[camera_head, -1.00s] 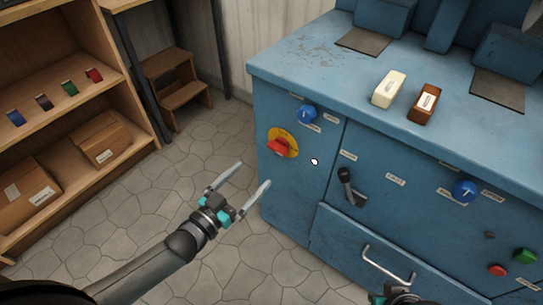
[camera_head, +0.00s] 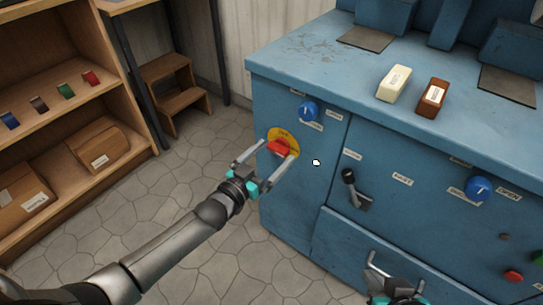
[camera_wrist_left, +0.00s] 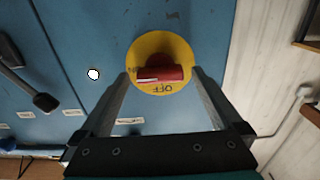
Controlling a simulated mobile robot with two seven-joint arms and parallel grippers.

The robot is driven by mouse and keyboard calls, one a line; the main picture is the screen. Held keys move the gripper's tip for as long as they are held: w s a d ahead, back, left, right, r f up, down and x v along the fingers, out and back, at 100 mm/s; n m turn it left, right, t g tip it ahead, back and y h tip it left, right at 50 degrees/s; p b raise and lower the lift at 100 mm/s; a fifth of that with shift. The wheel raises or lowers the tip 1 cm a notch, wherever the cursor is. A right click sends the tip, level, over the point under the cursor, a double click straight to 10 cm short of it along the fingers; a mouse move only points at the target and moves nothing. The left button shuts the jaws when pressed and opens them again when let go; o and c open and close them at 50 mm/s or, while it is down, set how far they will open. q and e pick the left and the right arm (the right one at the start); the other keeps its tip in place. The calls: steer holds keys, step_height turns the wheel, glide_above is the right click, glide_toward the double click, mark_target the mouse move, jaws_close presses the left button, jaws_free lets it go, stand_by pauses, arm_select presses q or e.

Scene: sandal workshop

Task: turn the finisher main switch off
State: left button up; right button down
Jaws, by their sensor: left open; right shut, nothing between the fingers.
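The main switch is a red handle (camera_head: 279,147) on a yellow round plate (camera_head: 291,136) on the front of the blue finisher cabinet (camera_head: 290,205). In the left wrist view the red handle (camera_wrist_left: 161,74) lies crosswise on the yellow plate (camera_wrist_left: 160,50), with the word OFF at the plate's edge. My left gripper (camera_head: 275,148) is open, its fingers on either side of the handle; I cannot tell whether they touch it. In the left wrist view its fingertips (camera_wrist_left: 160,72) flank the handle. My right gripper (camera_head: 398,275) is shut and empty near the drawer handle.
A blue knob (camera_head: 308,111) sits above the switch and a black lever (camera_head: 352,184) to its right. A drawer handle (camera_head: 390,275) juts out low. Two blocks, cream (camera_head: 394,83) and brown (camera_head: 432,97), lie on top. A wooden shelf (camera_head: 75,95) stands left.

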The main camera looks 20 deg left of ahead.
stand_by(0.3)
arm_select(q)
steer(key=c, duration=1.3)
